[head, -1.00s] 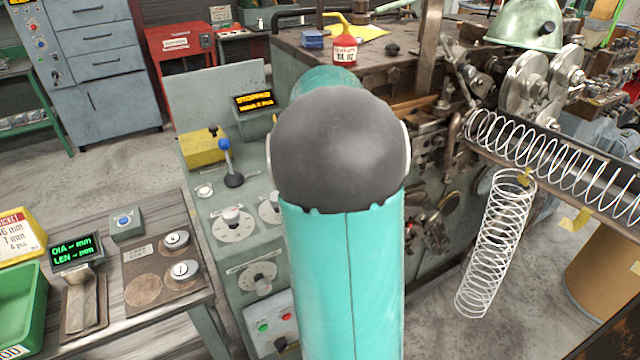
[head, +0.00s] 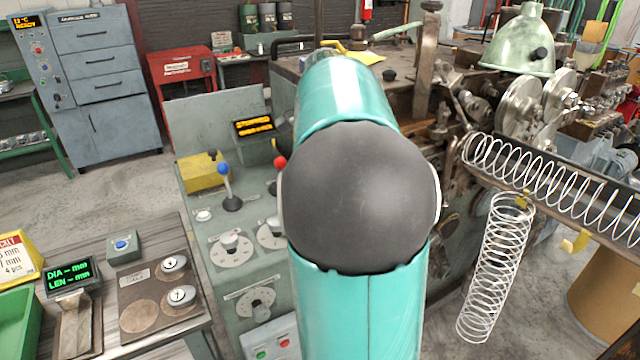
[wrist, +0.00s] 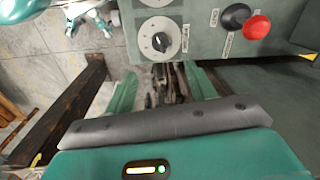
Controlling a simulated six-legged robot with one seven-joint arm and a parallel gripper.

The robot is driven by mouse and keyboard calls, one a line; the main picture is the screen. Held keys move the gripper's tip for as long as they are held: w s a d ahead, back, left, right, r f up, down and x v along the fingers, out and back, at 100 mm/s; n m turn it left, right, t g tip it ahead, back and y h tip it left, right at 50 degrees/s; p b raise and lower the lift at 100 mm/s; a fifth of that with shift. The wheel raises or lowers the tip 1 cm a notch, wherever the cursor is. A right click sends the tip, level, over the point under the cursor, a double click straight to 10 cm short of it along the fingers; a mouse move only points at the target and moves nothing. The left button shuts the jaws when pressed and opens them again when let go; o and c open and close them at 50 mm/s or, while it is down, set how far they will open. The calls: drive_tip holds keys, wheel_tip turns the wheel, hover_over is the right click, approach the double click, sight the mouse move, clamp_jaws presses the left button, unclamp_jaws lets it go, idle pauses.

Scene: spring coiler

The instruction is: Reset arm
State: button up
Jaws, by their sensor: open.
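My teal arm with its dark round joint fills the middle of the head view and hides part of the coiling machine (head: 400,90). My gripper is not visible in the head view. In the wrist view my gripper (wrist: 160,85) is open, its two teal fingers apart with nothing seen held between them. Beyond the fingertips is a grey-green control panel (wrist: 200,50) with a white dial (wrist: 157,40). A black knob (wrist: 236,17) and a red knob (wrist: 257,27) are to its right.
The control console (head: 215,215) with a blue-knobbed lever (head: 225,185) stands left of my arm. A bench with a green display (head: 70,275) is at lower left. A long spring lies along a rail (head: 560,190) at right; another spring (head: 495,265) hangs below.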

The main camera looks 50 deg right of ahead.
drive_tip(key=shift+r, duration=0.6)
drive_tip(key=shift+a, duration=0.15)
drive_tip(key=s+a+f+n+t, duration=0.1)
drive_tip(key=s+a+f+n, duration=0.1)
drive_tip(key=a+n, duration=0.4)
drive_tip(key=s+a+f+n+t, duration=0.2)
drive_tip(key=s+a+n, duration=0.3)
drive_tip(key=a, duration=1.1)
drive_tip(key=s+a+f+n+t, duration=0.1)
drive_tip(key=s+a+f+n, duration=0.1)
drive_tip(key=a+n, duration=0.6)
drive_tip(key=s+a, duration=0.1)
drive_tip(key=a, duration=0.2)
drive_tip(key=shift+s+f+t, duration=0.25)
drive_tip(key=shift+s+t, duration=0.05)
drive_tip(key=shift+t, duration=0.1)
drive_tip(key=shift+a, duration=0.1)
